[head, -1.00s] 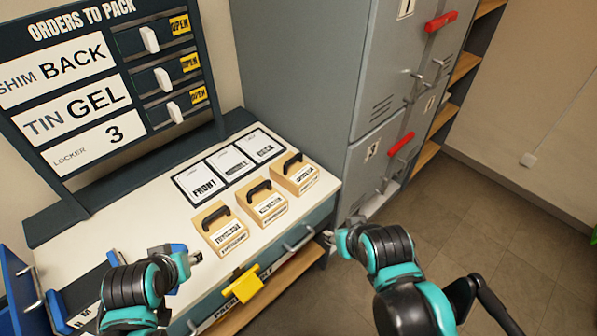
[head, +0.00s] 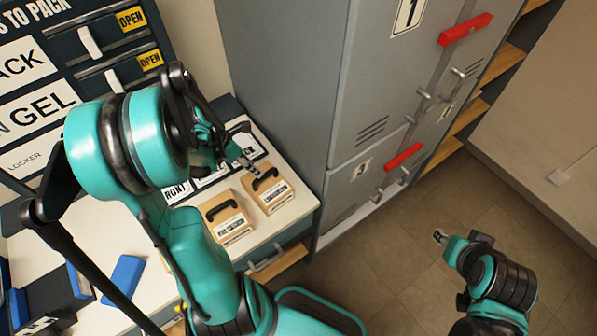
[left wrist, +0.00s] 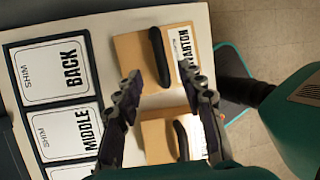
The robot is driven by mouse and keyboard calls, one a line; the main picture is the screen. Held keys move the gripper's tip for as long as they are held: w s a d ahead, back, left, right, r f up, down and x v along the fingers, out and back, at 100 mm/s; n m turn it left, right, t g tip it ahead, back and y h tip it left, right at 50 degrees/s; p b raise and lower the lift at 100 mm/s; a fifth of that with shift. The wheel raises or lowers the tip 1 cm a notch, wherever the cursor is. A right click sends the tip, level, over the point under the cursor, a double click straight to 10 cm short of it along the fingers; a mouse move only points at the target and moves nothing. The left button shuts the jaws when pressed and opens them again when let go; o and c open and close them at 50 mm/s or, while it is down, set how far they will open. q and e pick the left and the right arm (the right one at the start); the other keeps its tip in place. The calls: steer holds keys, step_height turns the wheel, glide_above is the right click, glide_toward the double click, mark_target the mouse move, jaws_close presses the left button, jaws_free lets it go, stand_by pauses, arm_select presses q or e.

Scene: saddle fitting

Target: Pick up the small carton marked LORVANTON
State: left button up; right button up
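The carton whose label reads partly "…ANTON" (left wrist: 188,58) is tan with a black arched handle, in line with the BACK card in the left wrist view. It appears to be the rightmost carton (head: 277,200) in the head view, where its label is too small to read. My left gripper (left wrist: 160,72) is open, its fingers apart on either side of the handle in the picture. In the head view the left gripper (head: 246,166) is at this carton's handle; contact cannot be told. My right gripper (head: 440,237) is over the floor at the right, away from the cartons.
Another tan carton (head: 230,225) stands close beside it, and shows in the left wrist view (left wrist: 157,132). SHIM cards BACK (left wrist: 50,72) and MIDDLE (left wrist: 68,130) lie behind. A grey locker (head: 350,190) stands right of the table. My left arm hides much of the table.

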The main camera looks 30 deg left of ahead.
mark_target(265, 174)
arm_select(q)
steer(key=shift+b+x, duration=0.35)
steer(key=shift+x, duration=0.65)
steer(key=shift+w+d+f, duration=0.1)
steer(key=shift+d+f, duration=0.05)
steer(key=shift+f, duration=0.2)
steer(key=b+x, duration=0.2)
steer(key=x, duration=0.3)
steer(key=shift+w+d, duration=0.1)
steer(key=shift+w, duration=0.1)
steer(key=shift+r, duration=0.15)
jaws_close()
